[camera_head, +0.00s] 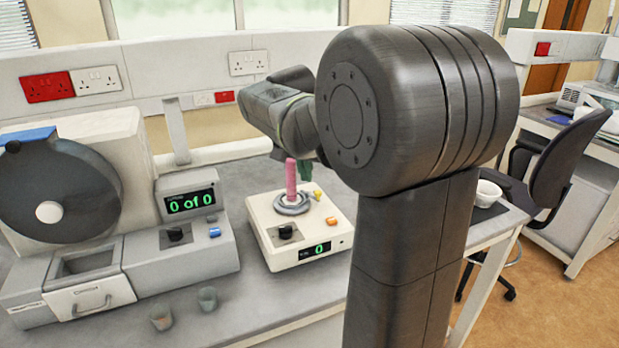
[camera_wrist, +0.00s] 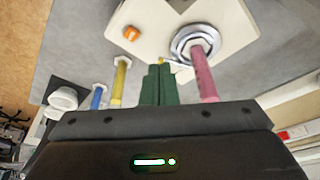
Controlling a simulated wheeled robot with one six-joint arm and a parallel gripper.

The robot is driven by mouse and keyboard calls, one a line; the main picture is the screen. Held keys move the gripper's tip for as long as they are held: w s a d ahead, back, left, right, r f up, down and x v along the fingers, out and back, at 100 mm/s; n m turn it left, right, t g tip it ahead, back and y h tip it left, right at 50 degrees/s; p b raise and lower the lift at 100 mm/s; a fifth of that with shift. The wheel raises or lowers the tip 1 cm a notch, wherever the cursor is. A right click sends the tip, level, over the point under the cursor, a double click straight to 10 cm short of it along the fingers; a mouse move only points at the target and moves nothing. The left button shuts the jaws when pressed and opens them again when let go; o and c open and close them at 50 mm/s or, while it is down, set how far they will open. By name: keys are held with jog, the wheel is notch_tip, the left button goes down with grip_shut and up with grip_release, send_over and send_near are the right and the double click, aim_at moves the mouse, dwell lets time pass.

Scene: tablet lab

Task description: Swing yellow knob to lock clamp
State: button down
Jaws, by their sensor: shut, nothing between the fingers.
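The cream clamp device (camera_head: 270,240) stands on the grey bench, with a pink upright tube (camera_head: 291,180) in a grey ring (camera_head: 291,204) on its top. The small yellow knob (camera_head: 317,195) sits beside the ring. My gripper (camera_head: 305,179) has green fingers, shut and empty, pointing down behind the device's top, close to the knob. In the wrist view the shut fingers (camera_wrist: 157,68) are left of the pink tube (camera_wrist: 203,75). A bit of yellow knob (camera_wrist: 160,61) shows at the fingertips; I cannot tell if they touch. The fingers hide part of it.
An orange button (camera_head: 332,221) and a black dial (camera_head: 285,231) are on the device. In the wrist view a yellow tube (camera_wrist: 119,84) and a blue tube (camera_wrist: 97,97) stand to the left. A grey machine (camera_head: 180,250) and two cups (camera_head: 207,298) are left.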

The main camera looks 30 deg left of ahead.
jog(key=x, duration=0.9)
jog(key=shift+p, duration=0.3)
jog(key=shift+w+a+f+p, duration=0.1)
jog(key=shift+w+p, duration=0.3)
jog(key=shift+w, duration=0.8)
jog(key=shift+w+a+f, duration=0.15)
jog(key=shift+w+f, duration=0.05)
jog(key=shift+w, duration=0.55)
